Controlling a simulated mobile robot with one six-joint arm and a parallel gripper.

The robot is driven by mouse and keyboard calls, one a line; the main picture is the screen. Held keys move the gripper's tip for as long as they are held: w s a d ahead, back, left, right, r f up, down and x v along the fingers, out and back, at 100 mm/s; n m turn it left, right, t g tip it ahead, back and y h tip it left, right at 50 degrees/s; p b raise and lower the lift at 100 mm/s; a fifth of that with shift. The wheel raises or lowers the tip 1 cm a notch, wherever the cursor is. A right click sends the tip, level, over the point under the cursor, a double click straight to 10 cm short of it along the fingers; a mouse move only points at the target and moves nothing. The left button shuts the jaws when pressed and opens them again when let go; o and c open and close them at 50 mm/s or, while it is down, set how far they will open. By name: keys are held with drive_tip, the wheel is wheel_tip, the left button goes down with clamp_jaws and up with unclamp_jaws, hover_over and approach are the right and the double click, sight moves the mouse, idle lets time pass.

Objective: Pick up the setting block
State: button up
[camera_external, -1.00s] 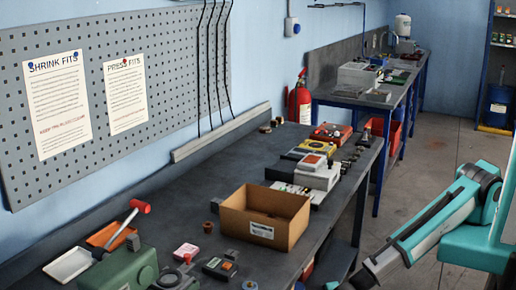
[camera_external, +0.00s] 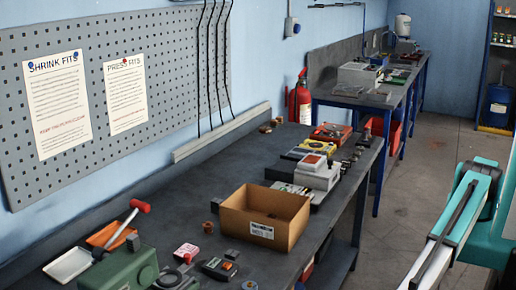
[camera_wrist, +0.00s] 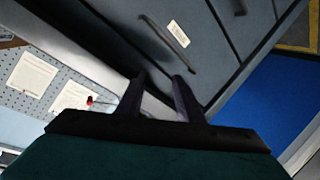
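I cannot tell for certain which thing is the setting block. A small dark grey block (camera_external: 232,254) lies on the bench by a small black device, and another grey block (camera_external: 133,242) shows by the green machine at the front left. My gripper's two dark fingers (camera_wrist: 160,82) stand apart in the wrist view with nothing seen between them. In the external view my arm is at the lower right, off the bench, and its gripper is outside the picture.
An open cardboard box (camera_external: 262,231) stands mid-bench. Grey boxes (camera_external: 318,176) and small parts lie farther back. The wrist view shows a drawer front (camera_wrist: 215,60) with handles.

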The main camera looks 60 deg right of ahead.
drive_tip(key=s+a+r+m+t+y, duration=0.1)
drive_tip(key=s+a+r, duration=0.15)
drive_tip(key=r, duration=0.35)
drive_tip(key=s+a+r+m+y, duration=0.1)
drive_tip(key=a+r, duration=0.2)
drive_tip(key=r, duration=0.2)
drive_tip(key=m+h+b, duration=0.4)
drive_tip(key=m+h, duration=0.2)
drive_tip(key=m, duration=0.2)
approach(255, 264)
drive_tip(key=shift+g, duration=0.4)
drive_tip(key=r, duration=0.2)
drive_tip(key=w+r, duration=0.1)
drive_tip(key=r, duration=0.1)
drive_tip(key=shift+w+d+r, duration=0.1)
drive_tip(key=shift+w, duration=0.1)
drive_tip(key=shift+w+p, duration=0.1)
drive_tip(key=shift+p, duration=0.2)
drive_tip(key=shift+p+x, duration=0.85)
drive_tip(key=shift+x, duration=3.4)
